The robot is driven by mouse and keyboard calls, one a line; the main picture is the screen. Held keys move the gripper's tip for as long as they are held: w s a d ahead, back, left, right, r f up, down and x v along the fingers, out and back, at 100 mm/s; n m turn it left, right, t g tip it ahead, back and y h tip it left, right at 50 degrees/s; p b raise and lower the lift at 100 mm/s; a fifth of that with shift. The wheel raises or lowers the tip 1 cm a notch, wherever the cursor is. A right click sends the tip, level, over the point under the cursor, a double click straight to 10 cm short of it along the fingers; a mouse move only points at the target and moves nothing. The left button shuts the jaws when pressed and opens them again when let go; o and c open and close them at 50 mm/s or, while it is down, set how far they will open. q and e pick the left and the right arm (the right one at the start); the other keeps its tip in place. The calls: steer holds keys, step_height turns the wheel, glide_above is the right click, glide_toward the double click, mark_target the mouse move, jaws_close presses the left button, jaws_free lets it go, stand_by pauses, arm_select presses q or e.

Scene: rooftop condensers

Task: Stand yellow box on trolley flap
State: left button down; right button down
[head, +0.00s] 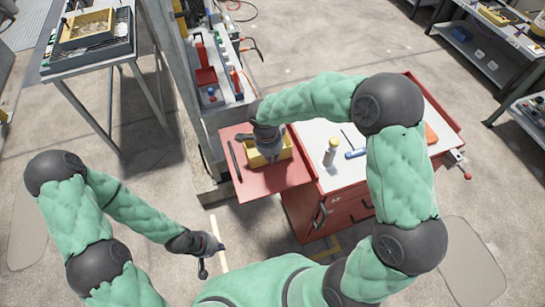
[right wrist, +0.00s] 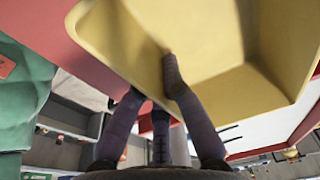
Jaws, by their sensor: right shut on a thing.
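The yellow box (head: 284,153) is an open bin over the red trolley flap (head: 262,187), the side leaf at the trolley's left. My right gripper (head: 268,151) reaches down from above and covers part of the box. In the right wrist view its fingers (right wrist: 168,85) are shut on a wall of the yellow box (right wrist: 225,35), one finger inside and others outside. I cannot tell whether the box's underside touches the flap. My left gripper (head: 212,260) hangs low over the floor, empty, its fingers apart.
A dark rod-like tool (head: 235,160) lies on the flap left of the box. A grey unit with red tools (head: 205,68) stands behind the flap.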

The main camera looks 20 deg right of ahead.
steer(key=c, duration=1.4)
jaws_free()
steer(key=shift+r, duration=0.3)
steer(key=r+p, duration=0.1)
steer(key=r, duration=0.2)
steer(key=a+r+p, duration=0.1)
steer(key=r, duration=0.3)
steer(key=r+p, duration=0.1)
steer(key=r, duration=0.3)
steer(key=shift+s+a+r, duration=0.15)
steer(key=shift+a+r, duration=0.1)
